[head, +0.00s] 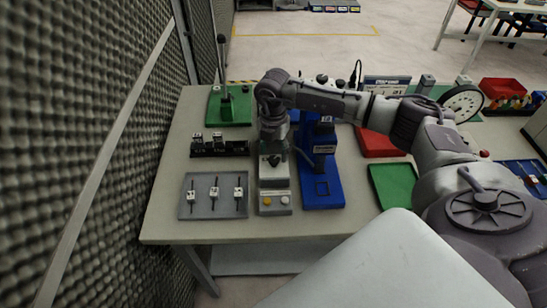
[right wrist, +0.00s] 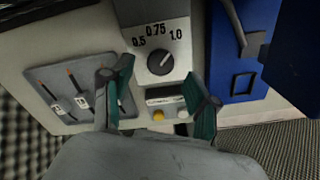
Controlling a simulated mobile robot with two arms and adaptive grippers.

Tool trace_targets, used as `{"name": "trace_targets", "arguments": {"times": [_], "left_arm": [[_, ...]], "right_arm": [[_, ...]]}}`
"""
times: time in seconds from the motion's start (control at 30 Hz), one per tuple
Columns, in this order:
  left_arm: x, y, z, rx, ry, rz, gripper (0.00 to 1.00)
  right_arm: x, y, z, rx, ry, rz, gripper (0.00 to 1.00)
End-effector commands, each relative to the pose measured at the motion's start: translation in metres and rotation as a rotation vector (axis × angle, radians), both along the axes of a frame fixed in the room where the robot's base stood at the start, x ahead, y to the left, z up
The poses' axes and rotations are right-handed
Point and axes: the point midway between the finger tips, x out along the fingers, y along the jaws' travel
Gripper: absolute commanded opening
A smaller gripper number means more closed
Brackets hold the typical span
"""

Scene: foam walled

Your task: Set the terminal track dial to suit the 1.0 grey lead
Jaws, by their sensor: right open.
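The track dial (right wrist: 160,62) is a dark round knob on a pale panel of the grey terminal press (head: 274,185), marked 0.5, 0.75 and 1.0. Its light pointer line is tilted up and right, towards the 1.0 side; I cannot tell whether it is exactly on that mark. My right gripper (right wrist: 158,78) is open and empty, its teal-padded fingers on either side of the dial in the picture, apart from it. In the head view it hangs over the press. Several tagged leads lie on a grey board (head: 198,211); their tags are too small to read. My left gripper is not in view.
A blue press (head: 322,192) stands close on the right of the grey one. A black block (head: 220,148) and a green-based lever stand (head: 229,110) are behind the leads. A green tray (head: 392,187) lies to the right. A foam wall (head: 70,150) rises at the left.

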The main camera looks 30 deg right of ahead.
Motion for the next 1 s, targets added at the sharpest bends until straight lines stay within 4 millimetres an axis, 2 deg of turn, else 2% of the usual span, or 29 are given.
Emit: {"name": "trace_targets", "arguments": {"times": [0.03, 0.2, 0.4, 0.57, 1.0], "left_arm": [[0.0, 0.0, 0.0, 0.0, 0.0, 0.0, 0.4], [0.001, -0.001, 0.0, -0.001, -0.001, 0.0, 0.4], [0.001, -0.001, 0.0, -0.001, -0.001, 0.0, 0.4], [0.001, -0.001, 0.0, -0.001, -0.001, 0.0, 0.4], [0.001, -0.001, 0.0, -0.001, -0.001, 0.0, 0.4]], "right_arm": [[0.001, 0.0, 0.013, 0.001, -0.007, 0.001, 0.6], [0.001, 0.0, 0.048, 0.0, -0.005, 0.0, 0.6], [0.001, 0.0, 0.074, 0.0, -0.002, 0.0, 0.6], [0.0, 0.0, 0.081, 0.0, -0.002, -0.001, 0.6], [0.0, 0.0, 0.081, 0.001, -0.001, 0.0, 0.6]]}}
